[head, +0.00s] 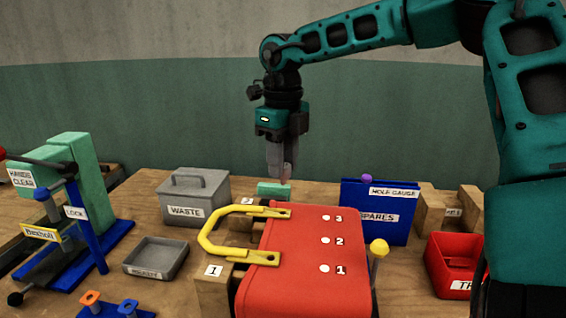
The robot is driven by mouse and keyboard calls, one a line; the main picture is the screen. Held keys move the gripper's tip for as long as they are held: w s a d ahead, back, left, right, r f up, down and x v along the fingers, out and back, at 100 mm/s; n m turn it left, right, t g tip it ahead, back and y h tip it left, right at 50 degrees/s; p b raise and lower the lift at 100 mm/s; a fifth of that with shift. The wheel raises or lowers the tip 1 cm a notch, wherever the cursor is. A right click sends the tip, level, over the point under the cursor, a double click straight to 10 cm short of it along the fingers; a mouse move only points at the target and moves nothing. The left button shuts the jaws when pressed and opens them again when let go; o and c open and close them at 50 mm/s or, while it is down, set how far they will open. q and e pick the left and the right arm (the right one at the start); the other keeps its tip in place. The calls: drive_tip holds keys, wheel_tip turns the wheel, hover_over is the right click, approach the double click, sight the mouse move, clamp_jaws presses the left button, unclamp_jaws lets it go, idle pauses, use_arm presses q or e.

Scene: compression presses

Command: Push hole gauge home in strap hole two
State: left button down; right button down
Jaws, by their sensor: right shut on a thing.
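My right gripper (279,165) hangs fingers-down behind the red strap-like panel (300,262). The red panel has white spots marked 1, 2 and 3; hole two (325,240) is the middle one. The gripper is apart from it, farther back and to the left. A purple knob (368,178) shows above the blue holder (379,228) labelled HOLE GAUGE and SPARES; its lower part is hidden. My left gripper is not in view.
A yellow handle (215,238) joins the red panel's left side, and a yellow-knobbed lever (378,249) stands right. A grey waste bin (194,195), a grey tray (156,257) and a red tray (452,264) stand around.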

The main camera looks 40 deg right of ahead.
sight(283, 184)
drive_tip(key=shift+f, duration=0.1)
idle(0.3)
drive_tip(key=shift+f+b, duration=2.4)
drive_tip(key=shift+f, duration=0.4)
drive_tip(key=shift+f+b, duration=1.4)
drive_tip(key=shift+b, duration=0.05)
drive_tip(key=c, duration=0.7)
unclamp_jaws()
